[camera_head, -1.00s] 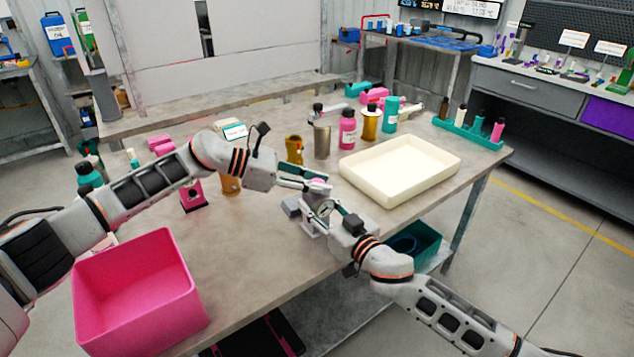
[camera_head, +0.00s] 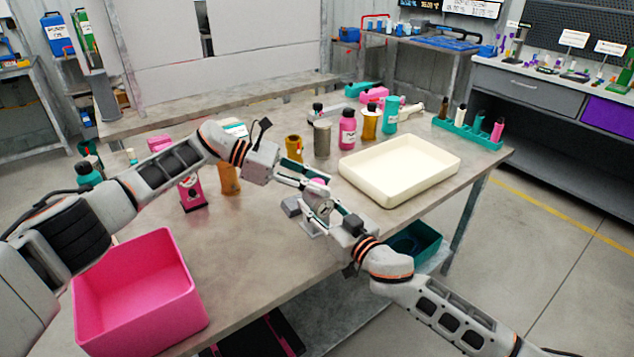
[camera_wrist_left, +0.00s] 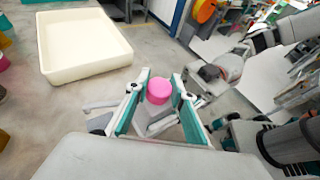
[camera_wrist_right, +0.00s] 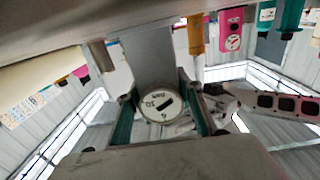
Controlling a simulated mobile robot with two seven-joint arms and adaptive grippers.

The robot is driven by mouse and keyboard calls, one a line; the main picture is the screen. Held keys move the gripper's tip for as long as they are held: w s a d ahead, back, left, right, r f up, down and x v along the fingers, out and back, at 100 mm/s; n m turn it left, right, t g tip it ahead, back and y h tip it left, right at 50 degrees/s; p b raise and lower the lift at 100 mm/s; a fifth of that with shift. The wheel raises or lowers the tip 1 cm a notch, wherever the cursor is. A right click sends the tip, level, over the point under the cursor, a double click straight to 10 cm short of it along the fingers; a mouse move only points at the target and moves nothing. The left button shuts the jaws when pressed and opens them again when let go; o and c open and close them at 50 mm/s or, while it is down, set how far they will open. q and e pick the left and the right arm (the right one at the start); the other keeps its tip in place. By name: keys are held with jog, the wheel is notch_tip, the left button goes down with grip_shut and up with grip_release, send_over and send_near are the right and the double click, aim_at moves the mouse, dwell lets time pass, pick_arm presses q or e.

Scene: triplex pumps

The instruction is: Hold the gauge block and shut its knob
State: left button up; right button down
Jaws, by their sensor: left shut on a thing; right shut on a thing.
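The gauge block (camera_head: 310,226) is a grey body with a round white-faced gauge (camera_head: 325,206) and a pink knob (camera_head: 318,183) on top. It is near the table's front edge. My left gripper (camera_head: 316,188) is shut on the pink knob from the upper left; the left wrist view shows the knob (camera_wrist_left: 159,90) between its fingers. My right gripper (camera_head: 327,211) is shut on the gauge block from the lower right; the right wrist view shows the gauge dial (camera_wrist_right: 161,104) between its fingers. The fingers partly hide the block, and I cannot tell how far the knob is turned.
A cream tray (camera_head: 440,181) is right of the block. A pink bin (camera_head: 140,310) is at the front left. Several bottles, including a pink one (camera_head: 347,130), stand behind. A pink gauge stand (camera_head: 191,196) is to the left. Bare tabletop (camera_head: 240,250) lies left of the block.

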pick_arm(q)
jog(key=shift+f, duration=0.15)
jog(key=o, duration=1.1)
jog(key=shift+c, duration=0.2)
jog(key=shift+o, duration=0.3)
jog(key=v, duration=1.2)
